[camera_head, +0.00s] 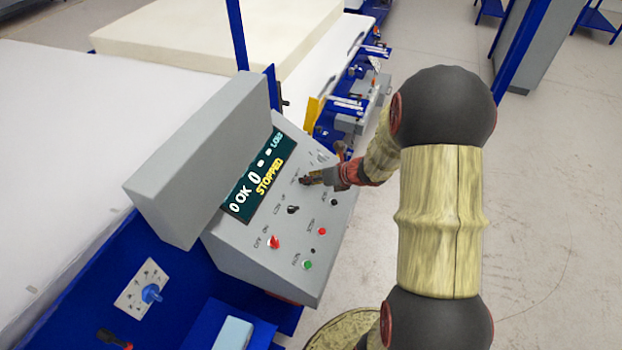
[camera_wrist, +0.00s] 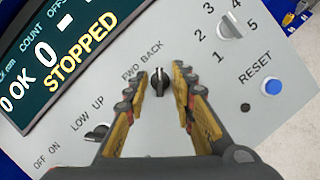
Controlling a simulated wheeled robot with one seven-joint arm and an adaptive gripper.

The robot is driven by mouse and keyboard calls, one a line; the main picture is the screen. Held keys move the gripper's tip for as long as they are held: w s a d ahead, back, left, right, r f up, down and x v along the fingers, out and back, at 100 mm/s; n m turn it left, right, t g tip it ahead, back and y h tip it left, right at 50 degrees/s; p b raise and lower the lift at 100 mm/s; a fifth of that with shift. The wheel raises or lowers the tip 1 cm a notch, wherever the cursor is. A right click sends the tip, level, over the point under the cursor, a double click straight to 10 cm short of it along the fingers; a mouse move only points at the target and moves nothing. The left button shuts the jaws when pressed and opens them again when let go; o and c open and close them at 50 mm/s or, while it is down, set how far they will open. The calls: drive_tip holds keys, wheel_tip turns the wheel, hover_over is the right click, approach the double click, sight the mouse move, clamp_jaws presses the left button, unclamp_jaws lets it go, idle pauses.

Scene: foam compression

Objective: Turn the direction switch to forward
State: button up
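The direction switch (camera_wrist: 159,82) is a small black knob under the "FWD BACK" label on the grey control panel (camera_head: 262,230). In the wrist view its handle stands roughly upright, and I cannot tell clearly which label it points to. My gripper (camera_wrist: 158,78) is open, with one finger on each side of the knob and a visible gap to both. In the head view my gripper (camera_head: 308,181) is at the upper part of the panel and hides the direction switch.
The display (camera_wrist: 62,50) reads "STOPPED". Near the gripper are the "LOW UP" switch (camera_wrist: 97,131), a numbered selector (camera_wrist: 230,27) and a blue reset button (camera_wrist: 271,87). Lower on the panel are a red knob (camera_head: 273,242), a red button (camera_head: 322,231) and a green button (camera_head: 307,265).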

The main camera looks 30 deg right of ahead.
drive_tip(key=shift+c, duration=0.5)
clamp_jaws()
drive_tip(key=n+y+b, duration=0.1)
drive_tip(key=n+b, duration=0.1)
drive_tip(key=n, duration=0.1)
drive_tip(key=shift+d+f, duration=0.1)
drive_tip(key=shift+f, duration=0.05)
drive_tip(key=n+y+b, duration=0.1)
drive_tip(key=n+b, duration=0.1)
drive_tip(key=shift+n, duration=0.4)
drive_tip(key=n+b, duration=0.1)
drive_tip(key=n, duration=0.2)
drive_tip(key=n+g+y+b, duration=0.1)
drive_tip(key=n, duration=0.2)
drive_tip(key=shift+w+g+y+b, duration=0.1)
drive_tip(key=shift+g+y+b, duration=0.2)
drive_tip(key=shift+b, duration=0.05)
drive_tip(key=n+g, duration=0.1)
drive_tip(key=n, duration=0.1)
drive_tip(key=n+b, duration=0.1)
drive_tip(key=n, duration=0.2)
drive_tip(key=shift+g+y+b, duration=0.3)
drive_tip(key=shift+g+y, duration=0.1)
drive_tip(key=shift+n, duration=0.5)
